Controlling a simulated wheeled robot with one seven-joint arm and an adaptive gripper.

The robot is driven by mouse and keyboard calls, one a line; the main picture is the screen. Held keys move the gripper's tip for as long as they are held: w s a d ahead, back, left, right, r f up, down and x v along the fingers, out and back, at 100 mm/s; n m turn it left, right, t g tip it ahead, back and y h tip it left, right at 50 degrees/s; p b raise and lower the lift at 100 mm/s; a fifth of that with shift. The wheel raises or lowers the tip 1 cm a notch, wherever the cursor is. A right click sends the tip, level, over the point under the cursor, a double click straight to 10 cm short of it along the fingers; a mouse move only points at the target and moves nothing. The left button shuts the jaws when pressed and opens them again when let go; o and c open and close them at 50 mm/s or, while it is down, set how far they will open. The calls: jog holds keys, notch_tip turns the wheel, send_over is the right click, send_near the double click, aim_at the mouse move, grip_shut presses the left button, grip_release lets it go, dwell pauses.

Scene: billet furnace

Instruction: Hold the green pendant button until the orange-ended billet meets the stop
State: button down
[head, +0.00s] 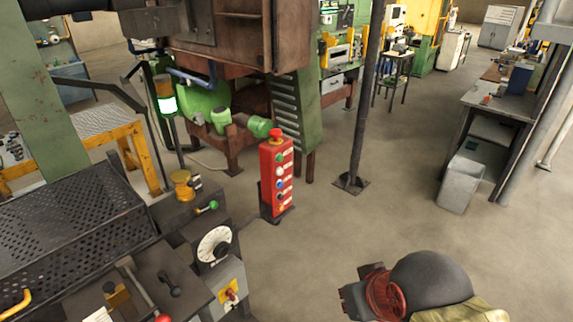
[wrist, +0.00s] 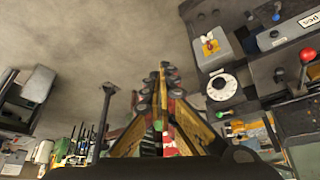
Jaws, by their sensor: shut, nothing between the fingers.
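The red pendant box (head: 277,178) stands upright near the middle of the head view, with a column of buttons on its face and a red mushroom button on top. The green button (head: 280,157) is the upper one of the column. My gripper (head: 356,286) is low in the head view, to the right of and nearer than the pendant, apart from it. In the wrist view its fingers (wrist: 162,68) come together, shut and empty. Red surfaces show around the fingers there, but I cannot tell what they are. I cannot make out the orange-ended billet or the stop.
A control console with a white dial (head: 214,244) stands left of the pendant. A dark perforated guard (head: 70,225) is at far left. A thin post (head: 362,110) rises behind the pendant, and a grey bin (head: 461,184) stands at right. The floor between is clear.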

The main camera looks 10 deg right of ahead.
aim_at(280, 158)
jog(key=w+r+n+t+p, duration=0.1)
jog(key=w+r+t+p, duration=0.3)
jog(key=w, duration=0.6)
jog(key=w+r+n+g+p, duration=0.1)
jog(key=w+p, duration=0.5)
jog(key=w, duration=0.5)
jog(key=w+d+f+n+t+h+p, duration=0.1)
jog(key=w+t+p, duration=0.2)
jog(key=w+p, duration=0.2)
jog(key=w+d+f+n+t+p, duration=0.1)
jog(key=w+d+f+t+p, duration=0.1)
jog(key=w+p, duration=0.4)
jog(key=w, duration=0.3)
jog(key=shift+w+f+t+h+p, duration=0.25)
jog(key=shift+f+t+h+p, duration=0.05)
jog(key=shift+t+h, duration=0.1)
jog(key=w+a, duration=0.5)
jog(key=w, duration=0.2)
